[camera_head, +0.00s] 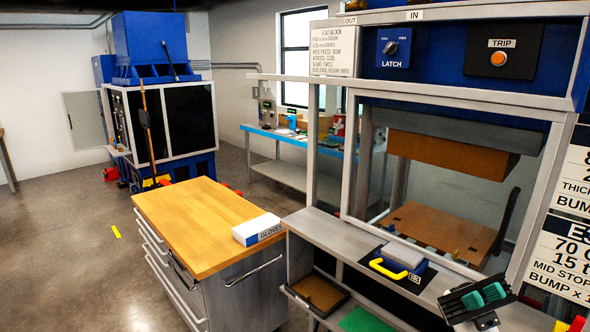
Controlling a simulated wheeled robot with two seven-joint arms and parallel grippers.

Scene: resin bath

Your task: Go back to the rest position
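My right gripper (483,296), dark with two teal finger pads, is at the lower right, in front of the grey bench of the press. A gap shows between the pads and I see nothing held in it. My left gripper is not in view. The blue case with a yellow handle (396,270) and a grey block on top sits on the bench, to the left of my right gripper and apart from it.
The press frame (353,150) with blue top stands right, a brown block (450,155) raised inside. A wood-topped cabinet (195,225) with a gloves box (258,229) stands left of the bench. A blue machine (160,115) is farther back. Open floor (60,240) lies left.

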